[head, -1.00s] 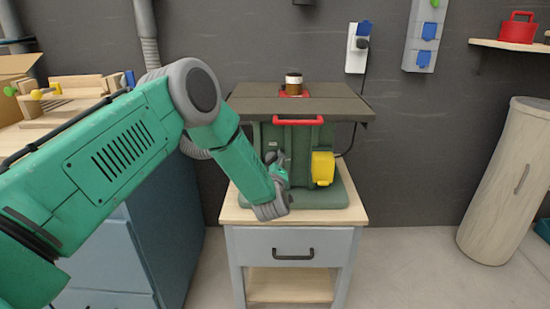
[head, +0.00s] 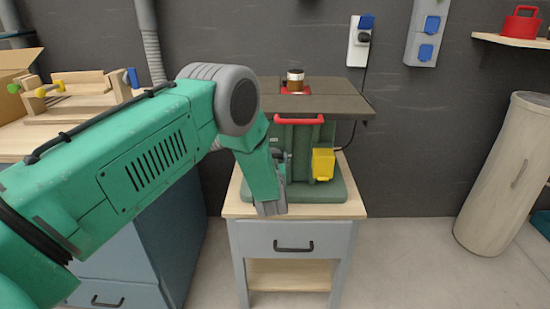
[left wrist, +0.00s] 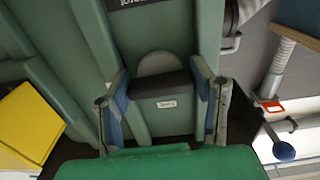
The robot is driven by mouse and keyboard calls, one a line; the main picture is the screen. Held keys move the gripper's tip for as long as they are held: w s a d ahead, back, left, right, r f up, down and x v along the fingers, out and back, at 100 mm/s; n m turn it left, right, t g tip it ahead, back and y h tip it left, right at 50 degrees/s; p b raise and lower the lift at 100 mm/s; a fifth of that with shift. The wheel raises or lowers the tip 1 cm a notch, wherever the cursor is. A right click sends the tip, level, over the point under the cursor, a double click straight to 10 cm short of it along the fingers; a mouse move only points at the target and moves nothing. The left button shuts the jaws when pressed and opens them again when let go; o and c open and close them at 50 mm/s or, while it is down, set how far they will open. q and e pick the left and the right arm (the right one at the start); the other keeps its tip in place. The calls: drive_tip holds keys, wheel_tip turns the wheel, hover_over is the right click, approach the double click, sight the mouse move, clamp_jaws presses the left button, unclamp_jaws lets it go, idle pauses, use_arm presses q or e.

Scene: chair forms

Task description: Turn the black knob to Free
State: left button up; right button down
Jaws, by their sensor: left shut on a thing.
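The black knob (left wrist: 160,86) shows in the left wrist view as a dark bar in front of a grey round disc, on the green housing of the machine (head: 302,145). It has a small white label whose text I cannot read. My left gripper (left wrist: 160,98) is shut on the knob, with one blue-padded finger at each end. In the head view my left gripper (head: 281,160) is at the left part of the machine's front, and my arm hides the knob there. My right gripper is not in view.
The machine stands on a small wooden-topped cabinet (head: 292,210). A yellow box (head: 323,164) and a red handle (head: 299,121) are on its front. A blue cabinet (head: 170,225) stands at left.

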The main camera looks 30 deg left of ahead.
use_arm(q)
drive_tip(key=shift+w+a+r+m, duration=0.15)
drive_tip(key=shift+r+m, duration=0.15)
drive_tip(key=shift+r, duration=0.1)
drive_tip(key=o, duration=1.1)
drive_tip(key=shift+c, duration=0.2)
drive_tip(key=shift+o, duration=0.5)
drive_tip(key=shift+f, duration=0.2)
drive_tip(key=shift+s+d+f, duration=0.1)
drive_tip(key=shift+s+d, duration=0.25)
drive_tip(key=shift+s, duration=0.1)
drive_tip(key=v, duration=1.1)
drive_tip(key=shift+a, duration=0.1)
